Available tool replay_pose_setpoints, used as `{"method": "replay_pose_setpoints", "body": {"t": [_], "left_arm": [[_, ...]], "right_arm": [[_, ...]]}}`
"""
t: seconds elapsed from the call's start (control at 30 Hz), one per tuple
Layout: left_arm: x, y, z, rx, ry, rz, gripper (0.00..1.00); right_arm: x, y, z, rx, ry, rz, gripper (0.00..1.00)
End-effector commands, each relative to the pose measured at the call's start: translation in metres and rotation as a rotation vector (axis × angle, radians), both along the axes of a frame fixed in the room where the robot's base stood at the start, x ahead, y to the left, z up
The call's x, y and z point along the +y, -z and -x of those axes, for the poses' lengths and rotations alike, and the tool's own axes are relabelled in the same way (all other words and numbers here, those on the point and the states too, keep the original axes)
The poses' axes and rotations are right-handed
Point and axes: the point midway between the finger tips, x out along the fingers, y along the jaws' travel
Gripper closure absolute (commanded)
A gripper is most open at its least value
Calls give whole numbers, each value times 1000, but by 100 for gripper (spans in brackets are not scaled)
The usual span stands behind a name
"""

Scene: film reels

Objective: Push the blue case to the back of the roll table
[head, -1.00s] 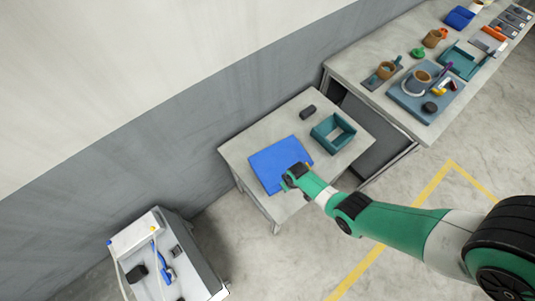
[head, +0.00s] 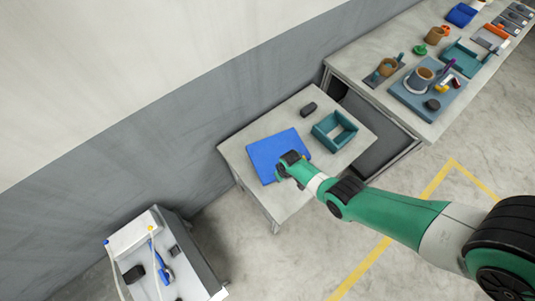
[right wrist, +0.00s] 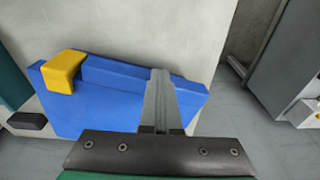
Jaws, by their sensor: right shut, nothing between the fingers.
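The blue case (head: 270,151) lies flat on the small pale roll table (head: 239,147), toward its left end. A strip of bare top shows between the case and the wall-side edge. My right gripper (head: 284,167) is at the case's near side, low over it; the arm hides that part of the case. In the right wrist view, the closed fingers (right wrist: 160,78) lie across the blue case (right wrist: 100,104) at its raised edge, with nothing between them. Contact cannot be made out for certain. A yellow block (right wrist: 62,71) sits at the case's corner. My left gripper is out of view.
A teal open tray (head: 335,131) and a dark roll (head: 308,109) stand on the same table, right of the case. A long workbench (head: 351,75) with several tools stands at the upper right. A grey cart (head: 194,268) stands lower left.

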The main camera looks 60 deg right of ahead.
Motion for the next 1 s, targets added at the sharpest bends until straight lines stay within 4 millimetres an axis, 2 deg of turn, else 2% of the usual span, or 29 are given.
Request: {"method": "replay_pose_setpoints", "body": {"t": [1.0], "left_arm": [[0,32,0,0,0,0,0]], "right_arm": [[-15,1,-40,-3,0,2,100]]}}
